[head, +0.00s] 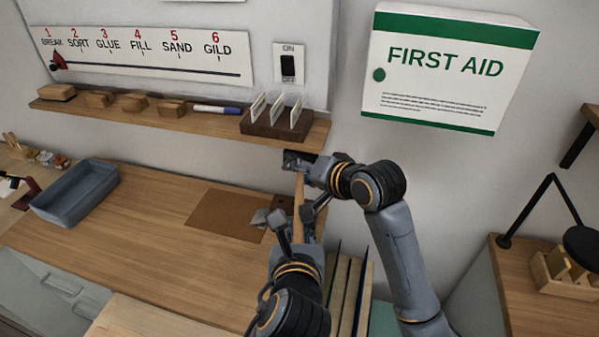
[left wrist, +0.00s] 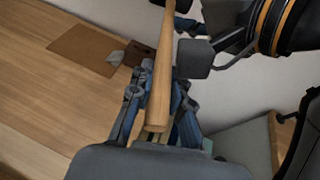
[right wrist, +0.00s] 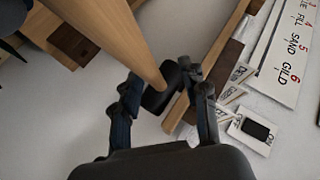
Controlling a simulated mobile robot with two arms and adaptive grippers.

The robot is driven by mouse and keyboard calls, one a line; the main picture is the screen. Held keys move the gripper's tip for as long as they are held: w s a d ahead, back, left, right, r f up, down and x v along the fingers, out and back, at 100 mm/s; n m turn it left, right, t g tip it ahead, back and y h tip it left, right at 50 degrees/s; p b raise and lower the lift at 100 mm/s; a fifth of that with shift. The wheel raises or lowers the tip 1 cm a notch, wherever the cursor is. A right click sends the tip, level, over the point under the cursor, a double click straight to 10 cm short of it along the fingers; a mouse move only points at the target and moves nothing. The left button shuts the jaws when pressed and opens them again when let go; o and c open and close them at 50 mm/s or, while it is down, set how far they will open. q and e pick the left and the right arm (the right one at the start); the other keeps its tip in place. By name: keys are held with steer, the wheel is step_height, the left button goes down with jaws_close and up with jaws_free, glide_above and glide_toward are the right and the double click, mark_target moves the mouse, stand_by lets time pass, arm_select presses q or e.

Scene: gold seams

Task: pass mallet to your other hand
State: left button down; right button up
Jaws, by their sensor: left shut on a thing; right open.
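The mallet has a pale wooden handle (left wrist: 163,75) that stands roughly upright. My left gripper (left wrist: 160,102) is shut on the lower part of this handle; in the head view, the left gripper (head: 300,213) is below my other hand. My right gripper (right wrist: 160,85) is open at the mallet's other end. In the right wrist view the dark mallet head (right wrist: 162,94) lies between its two fingers. In the head view the right gripper (head: 302,162) comes in from the right, and it mostly hides the mallet head.
A brown mat (head: 222,210) lies on the wooden bench, with a small grey piece (head: 260,217) at its edge. A blue-grey tray (head: 75,192) is at the left. The wall shelf (head: 200,121) with wooden blocks is close behind my right gripper.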

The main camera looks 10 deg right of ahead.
arm_select(q)
steer(key=shift+r, duration=0.1)
arm_select(e)
steer(key=shift+w+a+f, duration=0.25)
steer(key=shift+w+f, duration=0.05)
steer(key=shift+w, duration=0.1)
jaws_close()
arm_select(q)
steer(key=c, duration=1.2)
jaws_free()
arm_select(e)
steer(key=shift+r, duration=0.15)
arm_select(q)
steer(key=shift+o, duration=0.2)
steer(key=shift+s, duration=0.15)
